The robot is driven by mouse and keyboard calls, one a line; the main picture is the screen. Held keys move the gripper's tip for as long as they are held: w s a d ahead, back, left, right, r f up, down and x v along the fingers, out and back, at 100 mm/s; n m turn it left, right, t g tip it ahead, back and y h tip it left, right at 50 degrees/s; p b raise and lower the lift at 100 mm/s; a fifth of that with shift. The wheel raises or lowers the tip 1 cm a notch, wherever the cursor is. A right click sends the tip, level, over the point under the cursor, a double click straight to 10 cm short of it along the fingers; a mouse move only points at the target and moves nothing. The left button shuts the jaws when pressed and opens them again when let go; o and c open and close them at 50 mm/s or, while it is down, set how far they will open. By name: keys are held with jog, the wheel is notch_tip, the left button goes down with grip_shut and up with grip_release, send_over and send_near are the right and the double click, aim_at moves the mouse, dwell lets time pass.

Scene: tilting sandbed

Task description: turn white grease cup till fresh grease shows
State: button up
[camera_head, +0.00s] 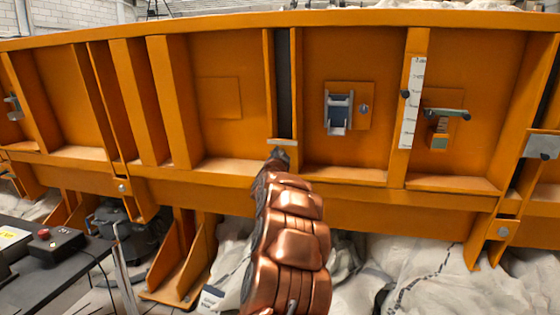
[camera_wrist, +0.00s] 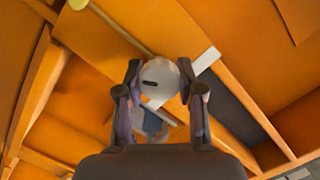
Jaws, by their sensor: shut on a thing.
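The white grease cup (camera_wrist: 158,75) shows in the wrist view as a pale, rounded cap with a short dark mark on its face. My gripper (camera_wrist: 160,82) has one finger on each side of it and is shut on it. I cannot make out any grease around the cup. In the head view my gripper (camera_head: 279,154) is at the lower end of a dark vertical slot in the orange sandbed wall (camera_head: 225,130). The cup itself is hidden there behind my gripper.
A small pale plate (camera_head: 284,142) sits just above my gripper. To the right are a latch (camera_head: 339,110), a white scale strip (camera_head: 413,100) and a handle (camera_head: 446,113). A control box with a red button (camera_head: 44,234) stands on a dark table at lower left. White sacks lie below.

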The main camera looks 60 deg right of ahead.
jog(key=shift+s+d+r, duration=0.1)
jog(key=shift+s+d, duration=0.05)
jog(key=shift+s, duration=0.05)
jog(key=o, duration=0.9)
jog(key=shift+o, duration=1.3)
jog(key=shift+w, duration=0.1)
jog(key=v, duration=1.2)
jog(key=shift+w, duration=0.15)
